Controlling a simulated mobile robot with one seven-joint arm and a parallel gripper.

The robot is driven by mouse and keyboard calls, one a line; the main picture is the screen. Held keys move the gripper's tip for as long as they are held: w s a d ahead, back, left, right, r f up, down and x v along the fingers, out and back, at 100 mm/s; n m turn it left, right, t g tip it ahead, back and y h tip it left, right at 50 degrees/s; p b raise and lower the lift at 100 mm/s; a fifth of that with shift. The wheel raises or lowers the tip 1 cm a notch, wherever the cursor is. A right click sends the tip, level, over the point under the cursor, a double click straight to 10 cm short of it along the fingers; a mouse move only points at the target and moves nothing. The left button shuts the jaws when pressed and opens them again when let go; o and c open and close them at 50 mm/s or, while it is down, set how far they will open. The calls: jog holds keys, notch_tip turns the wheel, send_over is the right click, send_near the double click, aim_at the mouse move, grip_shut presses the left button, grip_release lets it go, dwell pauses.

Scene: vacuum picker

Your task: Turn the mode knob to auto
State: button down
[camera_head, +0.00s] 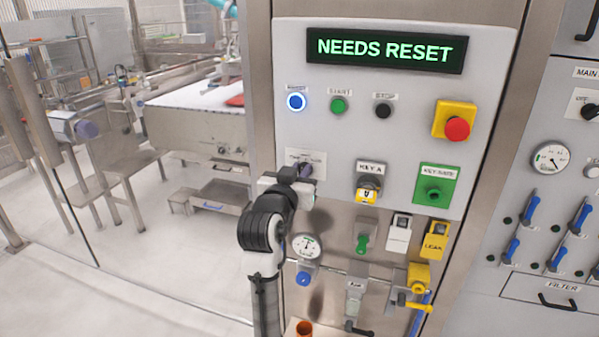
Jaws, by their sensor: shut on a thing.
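The mode knob (306,170) is a small dark knob on a white plate at the lower left of the grey control panel (400,140). My gripper (298,177) is at the knob and shut on it. The gripper and wrist cover part of the knob and its plate, so the knob's pointing direction and most of the label cannot be read. The display (386,48) above reads NEEDS RESET in green letters.
Above the knob are a lit blue button (296,101), a green button (338,105), a black button (383,111) and a red emergency stop (457,128). To the right are the KEY A switch (369,185) and a green key plate (437,187). A gauge (307,245) and valves sit below.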

jog(key=shift+m, duration=0.3)
jog(key=shift+s+d+f+m+b, duration=0.1)
jog(key=shift+d+m+b, duration=0.05)
jog(key=shift+m+b, duration=1.05)
jog(key=shift+d+f+m+b, duration=0.15)
jog(key=shift+m+b, duration=0.8)
jog(key=shift+m, duration=0.6)
jog(key=shift+s+d+m+b, duration=0.1)
jog(key=shift+d+m+b, duration=0.05)
jog(key=shift+m+b, duration=1.05)
jog(key=shift+m, duration=0.35)
jog(key=c, duration=1.4)
grip_release()
jog(key=b+v, duration=0.2)
jog(key=v, duration=1.1)
jog(key=shift+s, duration=0.35)
